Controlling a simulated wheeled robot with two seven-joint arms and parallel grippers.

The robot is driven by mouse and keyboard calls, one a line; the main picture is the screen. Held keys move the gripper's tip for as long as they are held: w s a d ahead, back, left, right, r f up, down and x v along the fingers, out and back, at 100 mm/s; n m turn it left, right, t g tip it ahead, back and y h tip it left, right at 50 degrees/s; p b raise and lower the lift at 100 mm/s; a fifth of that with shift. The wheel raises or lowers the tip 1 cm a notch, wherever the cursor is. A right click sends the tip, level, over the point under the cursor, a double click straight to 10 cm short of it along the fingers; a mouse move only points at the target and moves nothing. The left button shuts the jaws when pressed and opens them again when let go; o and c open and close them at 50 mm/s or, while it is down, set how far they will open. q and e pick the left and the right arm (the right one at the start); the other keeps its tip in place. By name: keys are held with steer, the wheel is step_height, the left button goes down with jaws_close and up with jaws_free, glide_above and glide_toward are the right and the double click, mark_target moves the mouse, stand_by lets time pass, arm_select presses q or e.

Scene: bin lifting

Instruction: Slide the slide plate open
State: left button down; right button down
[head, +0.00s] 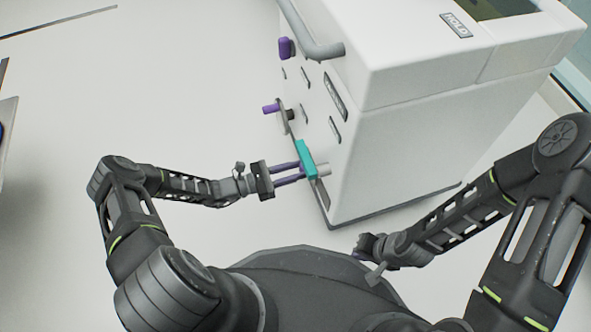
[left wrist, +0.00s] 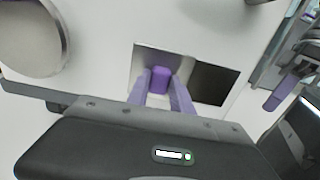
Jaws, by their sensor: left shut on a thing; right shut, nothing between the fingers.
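A large white bin machine (head: 430,120) stands to the right of my left arm in the head view. My left gripper (head: 302,171) reaches its side, with its purple fingers beside a teal bar (head: 306,158). In the left wrist view, my left gripper (left wrist: 161,84) is shut on a small purple knob (left wrist: 160,76). The knob sits in front of a grey slide plate (left wrist: 146,58) in the white face. A dark rectangular opening (left wrist: 214,84) shows right of the plate. My right gripper (head: 365,247) is shut and empty, low in front of the machine.
A grey curved handle (head: 320,50) juts from the machine above my left gripper. Purple knobs (head: 285,47) and (head: 271,108) stick out along the same side. A round metal part (left wrist: 30,40) is near the left wrist camera. The floor to the left is clear.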

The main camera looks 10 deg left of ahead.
stand_by(0.7)
arm_select(q)
steer(key=s+d+p, duration=0.1)
steer(key=s, duration=0.1)
steer(key=s+d+p, duration=0.1)
steer(key=s+d, duration=0.1)
steer(key=s, duration=0.1)
steer(key=s+d+p, duration=0.1)
steer(key=s+p, duration=0.1)
steer(key=shift+s+d, duration=0.3)
steer(key=shift+d, duration=0.05)
steer(key=shift+s+d, duration=0.2)
steer(key=shift+s, duration=0.05)
steer(key=c, duration=1.1)
jaws_free()
steer(key=shift+a, duration=0.1)
steer(key=p+v, duration=0.1)
steer(key=v, duration=0.6)
steer(key=shift+s+a, duration=0.2)
steer(key=shift+a, duration=0.05)
